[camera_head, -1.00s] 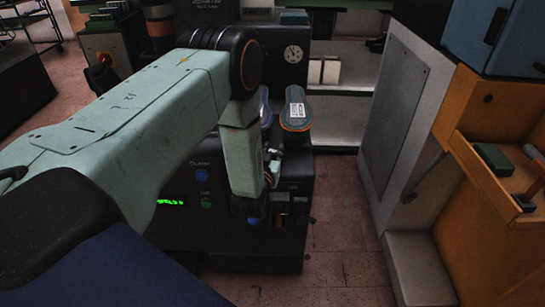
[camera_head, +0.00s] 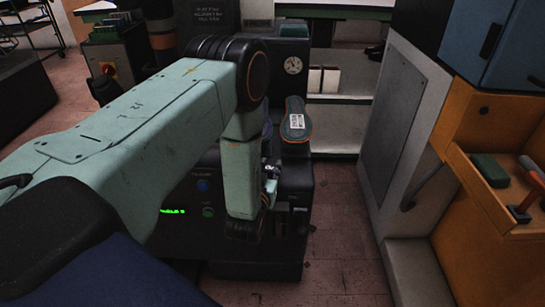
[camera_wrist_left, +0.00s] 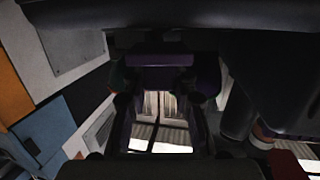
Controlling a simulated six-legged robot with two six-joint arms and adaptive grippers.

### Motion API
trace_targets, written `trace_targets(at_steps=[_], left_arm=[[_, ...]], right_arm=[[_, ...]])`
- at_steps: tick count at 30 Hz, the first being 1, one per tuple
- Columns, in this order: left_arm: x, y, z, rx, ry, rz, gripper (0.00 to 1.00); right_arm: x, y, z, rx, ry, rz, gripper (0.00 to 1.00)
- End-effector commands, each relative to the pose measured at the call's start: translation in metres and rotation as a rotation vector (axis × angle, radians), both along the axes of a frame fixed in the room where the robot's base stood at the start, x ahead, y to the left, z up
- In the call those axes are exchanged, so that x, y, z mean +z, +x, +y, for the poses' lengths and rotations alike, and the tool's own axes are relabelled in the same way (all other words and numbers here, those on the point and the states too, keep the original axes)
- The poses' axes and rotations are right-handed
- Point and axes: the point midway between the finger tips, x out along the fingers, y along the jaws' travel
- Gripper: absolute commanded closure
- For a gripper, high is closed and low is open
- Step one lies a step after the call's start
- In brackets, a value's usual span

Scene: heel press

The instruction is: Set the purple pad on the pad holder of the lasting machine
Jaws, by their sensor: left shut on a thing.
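The lasting machine (camera_head: 255,262) is the dark machine in the middle of the head view, with lit buttons and a green display on its front. My left gripper (camera_head: 269,188) is low beside the machine's front, largely hidden behind my own forearm. In the left wrist view, my left gripper (camera_wrist_left: 162,78) is shut on the purple pad (camera_wrist_left: 160,60), which shows as a dim purple block between the fingers. The pad holder cannot be made out clearly; my arm covers that part of the machine. My right gripper is not in view.
A teal, orange-rimmed sole-shaped part (camera_head: 295,122) stands on top of the machine, close to my left arm. A round gauge (camera_head: 293,65) is behind it. A grey cabinet (camera_head: 392,125) and an orange bench (camera_head: 480,205) stand at the right. Floor (camera_head: 340,235) is free between.

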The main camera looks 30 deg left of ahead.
Motion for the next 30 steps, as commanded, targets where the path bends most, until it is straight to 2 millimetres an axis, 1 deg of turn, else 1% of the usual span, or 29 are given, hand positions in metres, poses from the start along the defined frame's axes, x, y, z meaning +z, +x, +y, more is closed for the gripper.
trace_targets(at_steps=[1, 9, 15, 18, 21, 28, 30], left_arm=[[0.001, -0.012, -0.005, -0.002, 0.0, 0.007, 1.0], [0.001, -0.074, -0.028, -0.005, 0.001, 0.006, 1.0], [0.0, -0.109, -0.041, -0.003, 0.001, 0.005, 1.0], [0.0, -0.12, -0.045, -0.001, 0.0, 0.002, 1.0], [0.001, -0.126, -0.047, -0.001, 0.001, 0.0, 1.0], [0.0, -0.129, -0.047, -0.001, 0.0, -0.001, 1.0], [-0.004, -0.13, -0.049, -0.013, 0.0, 0.0, 1.0]], right_arm=[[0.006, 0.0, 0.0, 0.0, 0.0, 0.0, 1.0], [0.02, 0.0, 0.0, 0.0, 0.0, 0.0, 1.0], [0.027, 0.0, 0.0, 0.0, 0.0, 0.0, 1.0], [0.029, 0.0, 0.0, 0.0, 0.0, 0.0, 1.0], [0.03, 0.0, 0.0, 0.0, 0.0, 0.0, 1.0], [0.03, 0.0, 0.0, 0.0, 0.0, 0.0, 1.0], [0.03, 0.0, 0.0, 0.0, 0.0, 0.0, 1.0]])
